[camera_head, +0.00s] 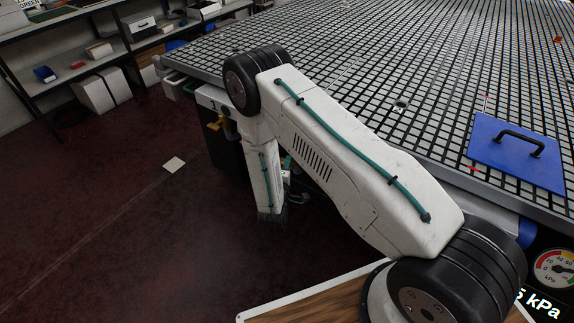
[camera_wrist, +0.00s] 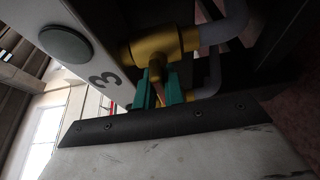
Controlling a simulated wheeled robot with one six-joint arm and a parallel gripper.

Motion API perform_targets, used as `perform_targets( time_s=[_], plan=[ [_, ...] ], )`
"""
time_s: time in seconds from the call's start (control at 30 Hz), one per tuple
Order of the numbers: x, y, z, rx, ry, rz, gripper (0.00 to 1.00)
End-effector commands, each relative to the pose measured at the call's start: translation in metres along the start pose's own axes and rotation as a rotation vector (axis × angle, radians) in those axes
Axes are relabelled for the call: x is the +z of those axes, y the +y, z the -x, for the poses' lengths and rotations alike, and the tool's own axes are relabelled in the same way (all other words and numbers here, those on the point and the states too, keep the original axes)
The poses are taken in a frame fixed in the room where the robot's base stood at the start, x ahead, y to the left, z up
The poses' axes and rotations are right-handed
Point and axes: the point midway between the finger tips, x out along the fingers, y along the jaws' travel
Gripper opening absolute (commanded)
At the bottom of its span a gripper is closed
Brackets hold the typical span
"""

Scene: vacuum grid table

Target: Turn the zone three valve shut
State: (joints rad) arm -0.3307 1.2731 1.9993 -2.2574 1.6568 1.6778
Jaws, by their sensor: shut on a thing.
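In the wrist view, the brass zone three valve (camera_wrist: 165,46) sits beside a white panel marked "3" (camera_wrist: 104,78). My gripper (camera_wrist: 160,90) has two teal fingers just below the valve body. It is shut on the valve's narrow handle (camera_wrist: 158,97), which shows as a brownish strip between the fingers. The handle's far end and its exact angle to the pipe are hard to make out. In the head view, my arm reaches down past the table's edge and hides the gripper and this valve.
Grey pipe (camera_wrist: 222,28) runs from the valve close to my fingers. The grid table (camera_head: 330,55) stands above, with a blue handled plate (camera_head: 490,145) on it. A panel marked "1" (camera_head: 211,103) and a pressure gauge (camera_head: 553,267) are on its side.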

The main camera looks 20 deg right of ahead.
Motion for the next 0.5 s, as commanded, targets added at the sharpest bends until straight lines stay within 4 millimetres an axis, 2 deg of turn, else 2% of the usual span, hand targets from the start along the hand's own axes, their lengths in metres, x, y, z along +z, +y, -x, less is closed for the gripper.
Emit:
perform_targets(
  time_s=[0.43,0.5],
  plan=[
    [0.0033,-0.0023,0.0014,-0.001,-0.005,-0.004,0.0],
    [0.0034,-0.0023,0.0014,-0.002,-0.005,-0.004,0.25]
  ],
)
